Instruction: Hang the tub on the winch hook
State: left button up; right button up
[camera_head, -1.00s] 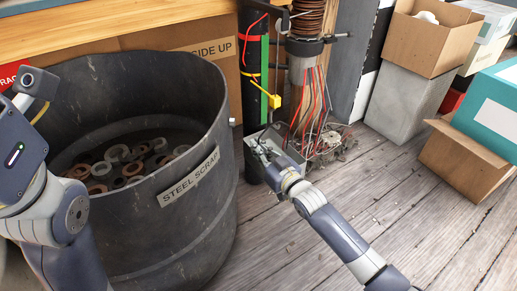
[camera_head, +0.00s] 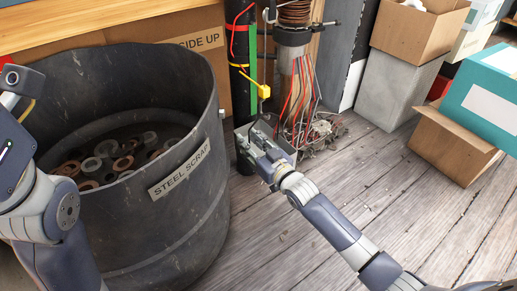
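A small grey open-topped tub (camera_head: 289,152) is low on the floor at the foot of the winch column, beside the big black bin. My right gripper (camera_head: 262,133) is at this tub, over its near side and rim. The gripper hides much of the tub, and I cannot tell whether its fingers are closed on the rim. The winch (camera_head: 294,14), with a coil of brown rope or wire, stands above at the top of the view. I cannot make out its hook clearly. My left arm shows at the left edge; its fingertips are out of view.
A large black bin (camera_head: 190,232) labelled STEEL SCRAP holds several metal rings. Loose wires (camera_head: 303,92) and small parts are right of the tub. Cardboard boxes (camera_head: 455,146) stand at right. The plank floor in front is clear.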

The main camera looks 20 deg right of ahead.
jog(key=v, duration=1.1)
jog(key=shift+s, duration=0.3)
jog(key=shift+d+r, duration=0.1)
dwell(0.6)
